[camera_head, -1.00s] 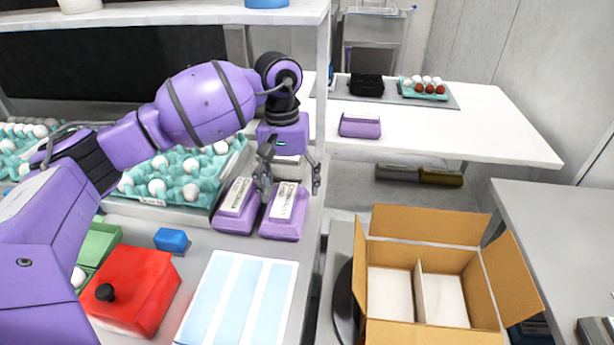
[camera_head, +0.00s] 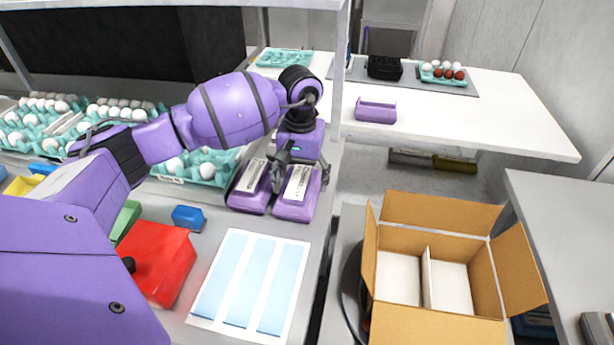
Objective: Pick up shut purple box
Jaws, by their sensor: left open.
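Two shut purple boxes with white labels sit side by side near the right edge of the grey worktop. My left gripper (camera_head: 300,174) points down over the right purple box (camera_head: 294,208), with one finger on each side of its upper part. It is open; I cannot tell whether the fingers touch the box. The left purple box (camera_head: 247,196) is close beside it, partly behind a finger. An open purple box (camera_head: 376,111) stands apart on the white table at the back. My right gripper is not in view.
Teal egg trays (camera_head: 212,178) lie left of the boxes. In front are a blue block (camera_head: 188,217), a red box (camera_head: 162,262) and a sheet with pale blue stripes (camera_head: 249,283). An open cardboard box (camera_head: 395,328) with a divider stands at right. A white shelf post (camera_head: 341,60) rises close behind my gripper.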

